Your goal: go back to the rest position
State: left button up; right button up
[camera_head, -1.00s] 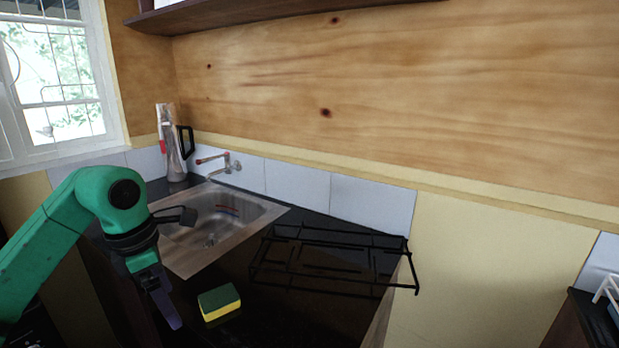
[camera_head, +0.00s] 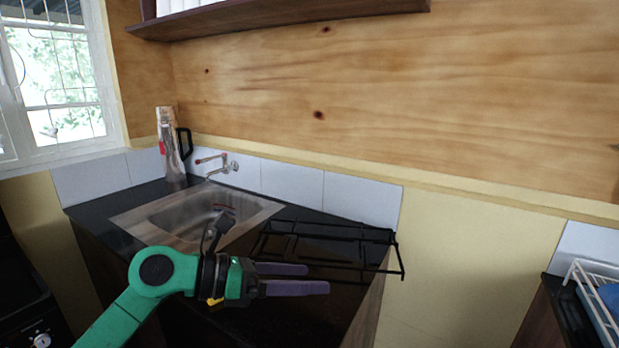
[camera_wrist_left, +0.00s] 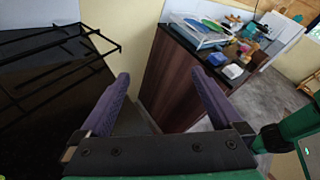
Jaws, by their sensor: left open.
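My left gripper (camera_head: 308,279) is in front of the sink counter in the head view, pointing right, with its two purple fingers apart and nothing between them. In the left wrist view the open fingers (camera_wrist_left: 160,95) also show empty. The yellow and green sponge (camera_head: 214,301) is mostly hidden behind my left wrist; only a yellow bit shows. A black wire rack (camera_head: 375,238) lies on the dark counter (camera_head: 88,212) just beyond the fingers. My right gripper is not in view.
The steel sink (camera_head: 150,222) is at the left, with a tap (camera_head: 215,163) and a shiny flask (camera_head: 170,150) behind it. A second cabinet (camera_wrist_left: 175,85) with a white dish rack (camera_head: 592,300) stands at the right. A gap lies between the counters. A shelf (camera_head: 270,20) hangs above.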

pick_arm(q)
notch_tip(320, 180, up, 7)
jog(key=w+a+n+t+h, duration=0.1)
jog(key=w+n+t+h, duration=0.15)
jog(key=n+t, duration=0.75)
jog(key=w+a+f+n+t+y, duration=0.1)
jog(key=w+a+n+t+y, duration=0.35)
jog(key=n, duration=0.75)
jog(key=s+a+f+n+g+y, duration=0.3)
jog(key=a+f+n+g+y, duration=0.1)
jog(key=a+f+n+y, duration=1.3)
jog(key=s+d+f+n+g+h, duration=0.2)
jog(key=s+f+n+g+h, duration=0.3)
jog(key=s+f+g, duration=1.05)
jog(key=s+f+t, duration=0.1)
jog(key=s+f, duration=0.2)
jog(key=f, duration=0.7)
jog(key=s+f+t, duration=0.1)
jog(key=s+f, duration=0.2)
jog(key=f, duration=0.7)
jog(key=s+f+t, duration=0.1)
jog(key=s+f, duration=0.2)
jog(key=f, duration=0.8)
jog(key=s+a+f+g, duration=0.1)
jog(key=s+a+f, duration=0.1)
jog(key=s+f, duration=0.9)
jog(key=s, duration=0.4)
jog(key=shift+a+f, duration=0.25)
jog(key=shift+a, duration=0.1)
